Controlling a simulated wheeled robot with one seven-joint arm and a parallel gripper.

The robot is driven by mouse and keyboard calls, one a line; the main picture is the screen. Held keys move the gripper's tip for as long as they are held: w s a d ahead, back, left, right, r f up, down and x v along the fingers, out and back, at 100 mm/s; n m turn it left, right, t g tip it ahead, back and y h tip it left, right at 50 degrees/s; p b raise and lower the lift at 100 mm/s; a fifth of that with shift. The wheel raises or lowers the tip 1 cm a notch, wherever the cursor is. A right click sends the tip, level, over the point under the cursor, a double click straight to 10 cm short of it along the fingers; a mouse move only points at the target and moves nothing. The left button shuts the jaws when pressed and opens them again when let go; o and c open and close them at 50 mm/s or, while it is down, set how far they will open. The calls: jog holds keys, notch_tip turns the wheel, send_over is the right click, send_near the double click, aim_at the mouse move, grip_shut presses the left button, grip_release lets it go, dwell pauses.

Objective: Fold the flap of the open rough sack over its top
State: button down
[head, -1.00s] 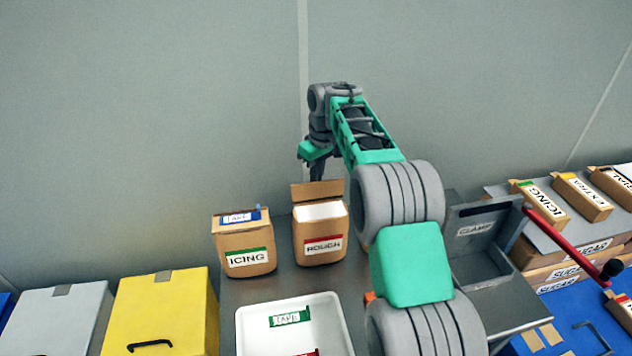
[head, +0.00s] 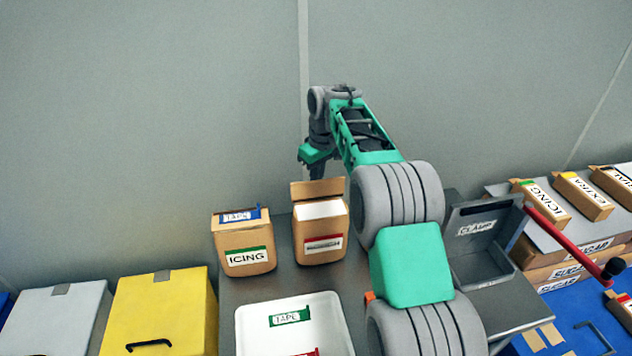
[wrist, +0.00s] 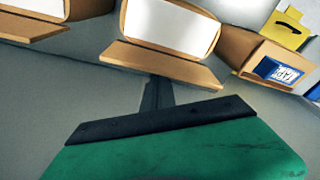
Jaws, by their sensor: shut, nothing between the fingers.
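The rough sack (head: 321,240) is a brown paper sack with a red-edged label, standing upright on the grey bench. Its top is open and shows white contents, and its flap (head: 318,191) stands up at the back edge. The wrist view shows the same flap (wrist: 160,65) between my gripper and the white opening. My gripper (head: 317,172) is shut and empty, just behind and above the flap. In the wrist view its dark fingers (wrist: 157,92) reach to the flap's edge; I cannot tell whether they touch it.
A white tray (head: 245,325) lies in front. A grey clamp box (head: 480,245) with a red lever is right. A yellow box (head: 165,310) is front left. A wall rises behind.

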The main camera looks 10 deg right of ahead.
jog(key=shift+s+b, duration=1.2)
jog(key=shift+b, duration=0.1)
jog(key=shift+s+b, duration=1.85)
jog(key=shift+s, duration=0.7)
jog(key=shift+w+r+p, duration=0.55)
jog(key=shift+r+p, duration=0.25)
jog(key=shift+p, duration=0.4)
jog(key=shift+w+r+p, duration=0.5)
jog(key=shift+r+p, duration=0.3)
jog(key=shift+p, duration=0.35)
jog(key=shift+f, duration=0.1)
jog(key=shift+f, duration=0.1)
jog(key=shift+f+b, duration=1.9)
jog(key=shift+f, duration=0.4)
notch_tip(320, 180, up, 9)
jog(key=p, duration=0.8)
jog(key=shift+r, duration=0.1)
